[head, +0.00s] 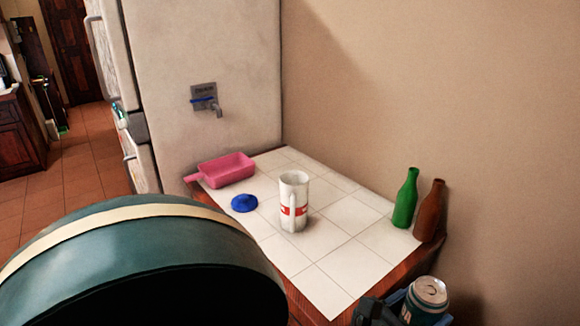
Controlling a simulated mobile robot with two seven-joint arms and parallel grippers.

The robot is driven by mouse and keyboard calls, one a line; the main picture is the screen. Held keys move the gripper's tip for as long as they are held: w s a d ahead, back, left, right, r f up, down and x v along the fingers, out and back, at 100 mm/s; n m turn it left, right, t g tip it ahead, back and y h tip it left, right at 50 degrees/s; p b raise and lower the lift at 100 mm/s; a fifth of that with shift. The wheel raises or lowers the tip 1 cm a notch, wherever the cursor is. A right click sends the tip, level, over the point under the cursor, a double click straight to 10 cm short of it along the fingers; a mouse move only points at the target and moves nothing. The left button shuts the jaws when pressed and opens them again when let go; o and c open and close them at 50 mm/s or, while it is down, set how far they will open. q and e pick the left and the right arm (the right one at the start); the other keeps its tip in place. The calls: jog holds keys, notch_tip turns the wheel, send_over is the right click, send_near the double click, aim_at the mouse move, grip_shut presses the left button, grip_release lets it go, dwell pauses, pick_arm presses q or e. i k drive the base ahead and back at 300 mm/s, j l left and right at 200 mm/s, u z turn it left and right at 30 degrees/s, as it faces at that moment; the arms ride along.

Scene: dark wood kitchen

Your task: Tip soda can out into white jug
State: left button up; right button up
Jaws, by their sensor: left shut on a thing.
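The white jug (294,203) with a red band stands upright on the white tiled counter, in the middle of the head view. Its mouth is open at the top. The soda can (429,298), teal with a silver top, is at the bottom right of the view. My left gripper (405,304) is shut on the can and partly cut off by the frame's lower edge. The can is close to upright, in front of the counter's near right corner and well apart from the jug. My right gripper is not in view.
A blue lid-like piece (244,203) and a pink scoop-like tray (226,169) lie left of the jug. A green bottle (405,198) and a brown bottle (430,211) stand at the right edge by the wall. The tiled counter (340,262) is clear in front of the jug.

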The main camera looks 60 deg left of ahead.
aim_at(294, 205)
jog(key=k+j+z, duration=0.1)
jog(key=k+j, duration=0.5)
jog(key=j, duration=0.25)
jog(key=k+j+z, duration=0.1)
jog(key=k+j, duration=0.5)
jog(key=j, duration=0.15)
jog(key=i+j, duration=0.1)
jog(key=i, duration=0.4)
